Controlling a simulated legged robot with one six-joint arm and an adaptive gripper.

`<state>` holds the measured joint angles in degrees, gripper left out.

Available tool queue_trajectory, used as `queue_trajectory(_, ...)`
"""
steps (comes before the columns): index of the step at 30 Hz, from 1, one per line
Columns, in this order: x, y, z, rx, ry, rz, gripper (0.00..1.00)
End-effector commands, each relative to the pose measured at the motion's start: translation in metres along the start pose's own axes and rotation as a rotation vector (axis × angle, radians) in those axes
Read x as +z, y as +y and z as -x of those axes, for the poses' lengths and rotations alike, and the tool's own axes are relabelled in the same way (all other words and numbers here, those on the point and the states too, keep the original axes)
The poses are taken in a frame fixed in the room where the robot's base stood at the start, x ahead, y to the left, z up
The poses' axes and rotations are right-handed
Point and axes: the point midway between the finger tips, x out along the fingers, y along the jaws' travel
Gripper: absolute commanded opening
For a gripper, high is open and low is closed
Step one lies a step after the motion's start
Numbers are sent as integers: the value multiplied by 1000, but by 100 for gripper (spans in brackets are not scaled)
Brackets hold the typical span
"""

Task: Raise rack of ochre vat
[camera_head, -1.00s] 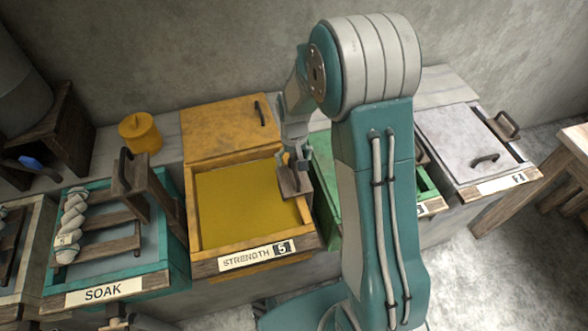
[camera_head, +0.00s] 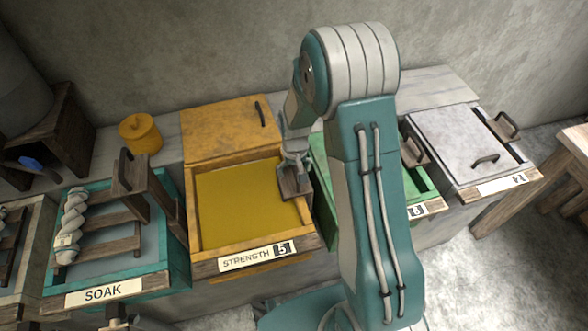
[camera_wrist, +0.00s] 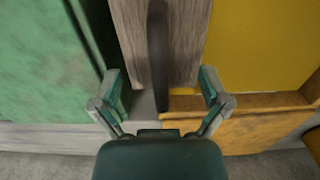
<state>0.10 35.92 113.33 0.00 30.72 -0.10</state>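The ochre vat (camera_head: 194,222) stands in the middle of the row, full of dark yellow liquid (camera_head: 240,205), with a label reading STRENGTH 5. Its wooden rack (camera_head: 296,187) shows at the vat's right edge, mostly hidden by my gripper (camera_head: 294,163). In the wrist view the rack's plank (camera_wrist: 187,40) carries a dark upright handle (camera_wrist: 158,45). My gripper (camera_wrist: 162,95) is open there, one finger on each side of the handle's line. A gap shows between each finger and the handle. I cannot tell from these views how deep the handle sits between the fingers.
A teal SOAK vat (camera_head: 168,280) with a raised rack and pale skein (camera_head: 72,225) stands left. A green vat (camera_head: 322,170) adjoins on the right, partly behind my arm. A lidded grey vat (camera_head: 455,140) stands farther right. An ochre pot (camera_head: 141,134) sits behind.

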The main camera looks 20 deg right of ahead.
Motion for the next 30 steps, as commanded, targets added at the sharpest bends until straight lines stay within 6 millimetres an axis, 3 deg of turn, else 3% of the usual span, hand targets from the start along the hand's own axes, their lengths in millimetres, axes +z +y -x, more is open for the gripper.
queue_trajectory(1, 0, 0, 0, 0, 0, 0, 60)
queue_trajectory(5, 0, 0, 0, 0, 0, 0, 2)
queue_trajectory(15, 0, 0, 1, 0, -1, 0, 0)
queue_trajectory(30, -1, 0, 45, 0, 3, 0, 0)
